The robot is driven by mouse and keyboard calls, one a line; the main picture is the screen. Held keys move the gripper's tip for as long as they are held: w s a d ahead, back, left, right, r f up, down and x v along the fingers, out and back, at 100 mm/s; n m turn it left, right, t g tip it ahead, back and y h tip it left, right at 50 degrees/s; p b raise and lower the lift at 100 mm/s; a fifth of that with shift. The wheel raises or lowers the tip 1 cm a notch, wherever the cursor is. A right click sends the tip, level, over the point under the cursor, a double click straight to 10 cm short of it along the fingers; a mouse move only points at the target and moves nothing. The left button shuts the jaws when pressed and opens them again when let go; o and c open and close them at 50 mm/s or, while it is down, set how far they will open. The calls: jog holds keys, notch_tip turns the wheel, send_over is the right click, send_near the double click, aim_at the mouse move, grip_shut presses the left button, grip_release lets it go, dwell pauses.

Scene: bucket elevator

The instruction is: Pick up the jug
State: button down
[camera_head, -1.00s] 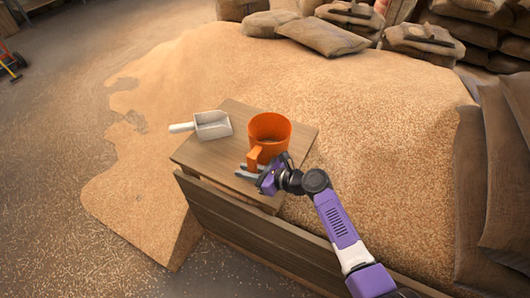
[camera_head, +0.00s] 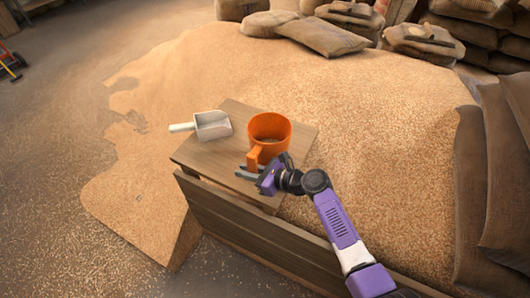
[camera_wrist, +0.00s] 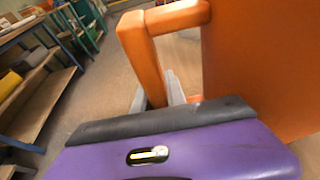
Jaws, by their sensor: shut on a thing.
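The orange jug (camera_head: 270,133) stands on the wooden board (camera_head: 200,156), with its handle toward my gripper. It looks upright, and I cannot tell whether its base is clear of the board. My gripper (camera_head: 252,170) is at the jug's handle and shut on it. In the wrist view the orange handle (camera_wrist: 143,55) runs down between the grey fingers (camera_wrist: 158,92), and the jug's wall (camera_wrist: 262,70) fills the right side.
A metal scoop (camera_head: 212,125) with a pale handle lies on the board left of the jug. A large heap of grain (camera_head: 390,140) surrounds the board. Sacks (camera_head: 325,36) lie at the back, and more (camera_head: 495,165) stand at the right. A wooden plank wall (camera_head: 235,222) runs along the front.

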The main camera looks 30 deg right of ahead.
jog(key=shift+r, duration=0.1)
dwell(0.3)
notch_tip(320, 180, up, 20)
jog(key=p, duration=0.3)
jog(key=shift+p, duration=0.35)
